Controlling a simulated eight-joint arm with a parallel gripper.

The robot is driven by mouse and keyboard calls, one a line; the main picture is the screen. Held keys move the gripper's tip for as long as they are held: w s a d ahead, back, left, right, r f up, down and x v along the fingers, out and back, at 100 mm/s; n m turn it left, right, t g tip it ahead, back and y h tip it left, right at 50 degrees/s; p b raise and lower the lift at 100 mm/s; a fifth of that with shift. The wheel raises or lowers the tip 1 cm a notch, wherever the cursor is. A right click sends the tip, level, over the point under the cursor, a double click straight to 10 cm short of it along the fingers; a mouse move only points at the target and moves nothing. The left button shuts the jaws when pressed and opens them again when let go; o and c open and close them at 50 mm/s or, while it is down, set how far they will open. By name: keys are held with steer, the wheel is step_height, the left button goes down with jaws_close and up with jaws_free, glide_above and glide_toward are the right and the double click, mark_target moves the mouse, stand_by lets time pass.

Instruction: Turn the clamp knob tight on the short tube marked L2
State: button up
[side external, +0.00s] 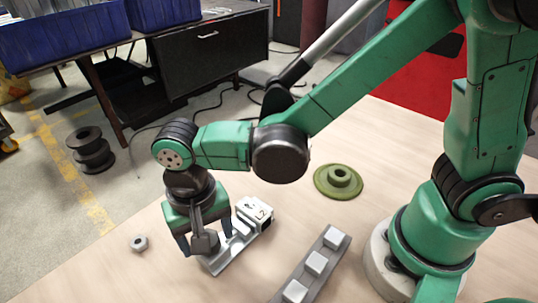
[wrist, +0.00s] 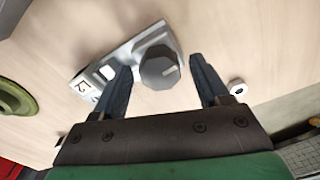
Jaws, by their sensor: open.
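A pale metal bracket (side external: 240,245) lies on the table under my gripper, with a white block marked L2 (side external: 257,212) at its far end. The L2 mark (wrist: 81,86) also shows in the wrist view. A dark grey faceted clamp knob (wrist: 160,68) with a light line on its face stands at the bracket's other end; the knob (side external: 204,243) is partly hidden by my gripper in the side view. My gripper (side external: 206,241) points down with its fingers open, one on each side of the knob. In the wrist view, gaps show between the knob and both fingers.
A grey rail with several pale blocks (side external: 313,263) lies to the right of the bracket. A green flanged disc (side external: 339,182) sits farther back. A small grey ring (side external: 139,243) lies left of my gripper. Bare tabletop surrounds them.

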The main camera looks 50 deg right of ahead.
steer(key=shift+r, duration=3.05)
steer(key=d+r+n+t, duration=0.1)
steer(key=d+n+t, duration=0.1)
steer(key=d, duration=0.7)
steer(key=d+r+n+t, duration=0.2)
steer(key=d+t, duration=0.3)
steer(key=d, duration=0.5)
steer(key=shift+w, duration=0.45)
